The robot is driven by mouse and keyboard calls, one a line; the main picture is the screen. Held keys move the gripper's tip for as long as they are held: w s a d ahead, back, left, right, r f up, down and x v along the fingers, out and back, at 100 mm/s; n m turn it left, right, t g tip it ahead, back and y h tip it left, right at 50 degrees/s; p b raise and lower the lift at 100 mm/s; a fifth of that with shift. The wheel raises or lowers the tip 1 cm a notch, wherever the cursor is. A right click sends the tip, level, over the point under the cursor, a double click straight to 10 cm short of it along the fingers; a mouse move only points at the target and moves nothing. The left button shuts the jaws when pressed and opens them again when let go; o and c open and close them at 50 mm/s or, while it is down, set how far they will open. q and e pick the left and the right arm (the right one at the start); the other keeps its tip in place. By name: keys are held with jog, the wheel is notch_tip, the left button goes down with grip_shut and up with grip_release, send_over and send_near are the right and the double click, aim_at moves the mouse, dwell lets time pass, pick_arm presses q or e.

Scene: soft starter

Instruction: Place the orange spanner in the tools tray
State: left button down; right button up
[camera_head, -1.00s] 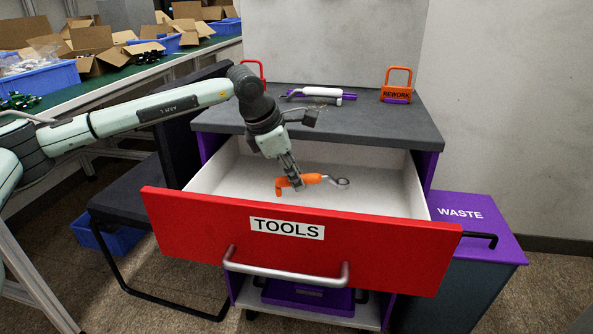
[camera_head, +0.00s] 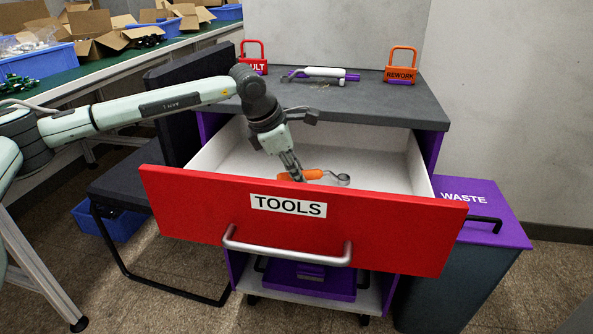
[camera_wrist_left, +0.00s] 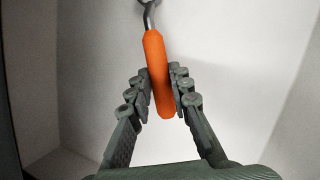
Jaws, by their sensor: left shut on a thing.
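The orange spanner (camera_head: 314,174) has an orange handle and a grey metal ring end that points right in the head view. My left gripper (camera_head: 297,177) is shut on its handle, inside the open tools drawer. In the left wrist view the orange handle (camera_wrist_left: 158,75) lies between the two fingers of the left gripper (camera_wrist_left: 160,95), with the metal end pointing away. The tools tray is the white drawer (camera_head: 390,170) with a red front labelled TOOLS (camera_head: 190,205). The drawer front hides the fingertips, so I cannot tell if the spanner touches the floor. My right gripper is not in view.
A purple-lidded WASTE bin (camera_head: 475,205) stands at the right. A black chair (camera_head: 115,185) is at the left.

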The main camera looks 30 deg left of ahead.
pick_arm(q)
jog(key=shift+f+b, duration=0.55)
jog(key=shift+f, duration=0.05)
jog(key=c, duration=1.3)
grip_release()
jog(key=v, duration=1.2)
